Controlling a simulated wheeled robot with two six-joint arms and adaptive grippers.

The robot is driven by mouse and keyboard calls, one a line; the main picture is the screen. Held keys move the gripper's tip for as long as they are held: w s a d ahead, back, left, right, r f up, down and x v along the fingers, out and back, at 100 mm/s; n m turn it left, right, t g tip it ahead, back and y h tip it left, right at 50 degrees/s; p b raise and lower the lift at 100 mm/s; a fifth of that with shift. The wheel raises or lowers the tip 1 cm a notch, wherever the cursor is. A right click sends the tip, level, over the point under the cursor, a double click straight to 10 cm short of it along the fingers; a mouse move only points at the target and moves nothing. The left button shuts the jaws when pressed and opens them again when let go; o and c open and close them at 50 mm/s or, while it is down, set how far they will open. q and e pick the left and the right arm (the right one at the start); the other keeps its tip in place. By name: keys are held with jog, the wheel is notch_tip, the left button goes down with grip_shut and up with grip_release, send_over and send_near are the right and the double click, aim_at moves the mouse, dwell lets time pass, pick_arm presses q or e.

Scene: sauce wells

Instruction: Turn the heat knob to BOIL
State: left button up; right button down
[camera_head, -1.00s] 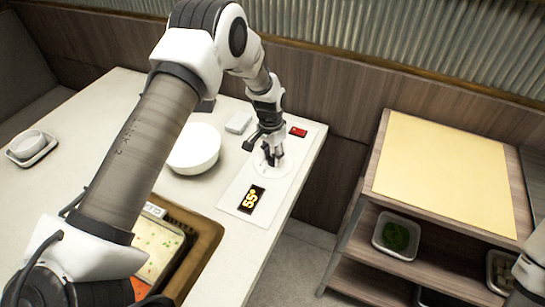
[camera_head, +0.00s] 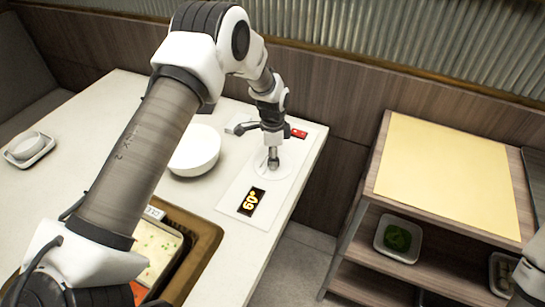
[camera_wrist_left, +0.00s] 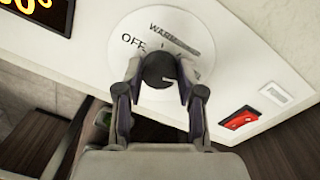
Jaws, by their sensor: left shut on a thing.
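The heat knob (camera_wrist_left: 158,72) is a small dark round knob with a pale mark, at the centre of a white dial (camera_wrist_left: 207,50). In the left wrist view the dial reads OFF, and a blurred word that looks like WARM; no BOIL label is legible. My left gripper (camera_head: 273,161) points down onto the dial, and its fingers close on the knob from both sides. In the head view the fingers hide the knob. The display (camera_head: 251,202) in front of the dial reads 60°. My right gripper is out of view.
A red switch (camera_wrist_left: 241,119) sits beside the dial on the white panel, near the table's right edge. A white bowl (camera_head: 194,150) stands left of the panel. A framed pot (camera_head: 207,240) is nearer me. A wooden shelf unit (camera_head: 450,175) stands right, across a gap.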

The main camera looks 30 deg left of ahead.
pick_arm(q)
jog(key=shift+s+d+f, duration=0.1)
jog(key=shift+s+f, duration=0.1)
dwell(0.3)
jog(key=o, duration=1.1)
jog(key=shift+o, duration=0.2)
jog(key=shift+w, duration=0.15)
notch_tip(320, 180, up, 12)
jog(key=shift+w, duration=0.35)
